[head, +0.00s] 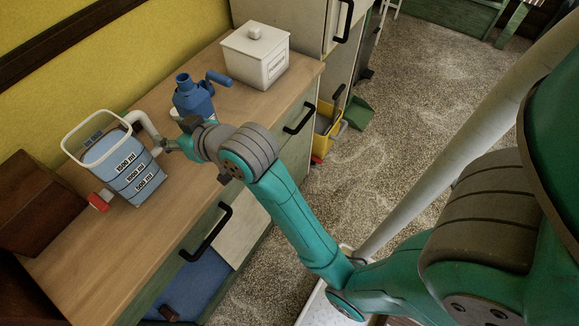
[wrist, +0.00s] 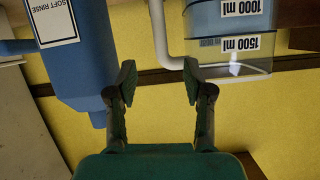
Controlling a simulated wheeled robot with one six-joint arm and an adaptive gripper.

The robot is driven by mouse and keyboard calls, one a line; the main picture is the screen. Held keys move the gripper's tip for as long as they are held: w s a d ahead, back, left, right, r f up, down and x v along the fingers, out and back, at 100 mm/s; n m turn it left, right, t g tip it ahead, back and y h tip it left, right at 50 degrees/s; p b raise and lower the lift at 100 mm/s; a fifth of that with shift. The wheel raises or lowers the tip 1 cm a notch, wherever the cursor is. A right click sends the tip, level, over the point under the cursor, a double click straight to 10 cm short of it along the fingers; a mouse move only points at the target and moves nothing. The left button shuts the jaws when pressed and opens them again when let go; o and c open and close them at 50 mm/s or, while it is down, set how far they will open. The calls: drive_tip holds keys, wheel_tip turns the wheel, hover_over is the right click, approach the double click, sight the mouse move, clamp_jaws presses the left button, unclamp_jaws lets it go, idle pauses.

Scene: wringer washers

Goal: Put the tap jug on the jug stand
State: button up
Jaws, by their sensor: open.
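The tap jug (head: 122,165) is a clear measuring jug with blue liquid, a red tap at its lower left and a white handle (head: 149,130) at its right. It stands upright on the wooden counter. My gripper (head: 168,146) is open and empty beside the handle. In the wrist view, the picture is upside down. There the jug (wrist: 230,35) is at the upper right, and its white handle (wrist: 162,42) shows ahead of the gap between my fingers (wrist: 158,80). I cannot identify the jug stand with certainty; a dark brown wooden block (head: 38,205) stands left of the jug.
A blue bottle (head: 193,97) stands behind my gripper; its Soft Rinse label (wrist: 53,18) shows in the wrist view. A white lidded box (head: 254,58) stands farther along the counter (head: 95,268). The front of the counter is clear. A yellow bucket (head: 325,135) is on the floor.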

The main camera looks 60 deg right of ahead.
drive_tip(key=s+f, duration=0.2)
drive_tip(key=f, duration=0.1)
drive_tip(key=s+f, duration=0.2)
drive_tip(key=f, duration=0.1)
drive_tip(key=s+a+f, duration=0.1)
drive_tip(key=s+f, duration=0.2)
drive_tip(key=shift+a, duration=0.1)
drive_tip(key=s+a+f, duration=0.1)
drive_tip(key=s+f, duration=0.3)
drive_tip(key=s, duration=0.5)
drive_tip(key=s+a+f, duration=0.1)
drive_tip(key=s+f, duration=0.2)
drive_tip(key=s, duration=0.7)
drive_tip(key=s+r+n+t, duration=0.1)
drive_tip(key=s, duration=1)
drive_tip(key=shift+s+r, duration=0.35)
drive_tip(key=shift+s+a+r, duration=0.1)
drive_tip(key=shift+s+r, duration=0.05)
drive_tip(key=shift+s, duration=0.1)
drive_tip(key=shift+c, duration=1.3)
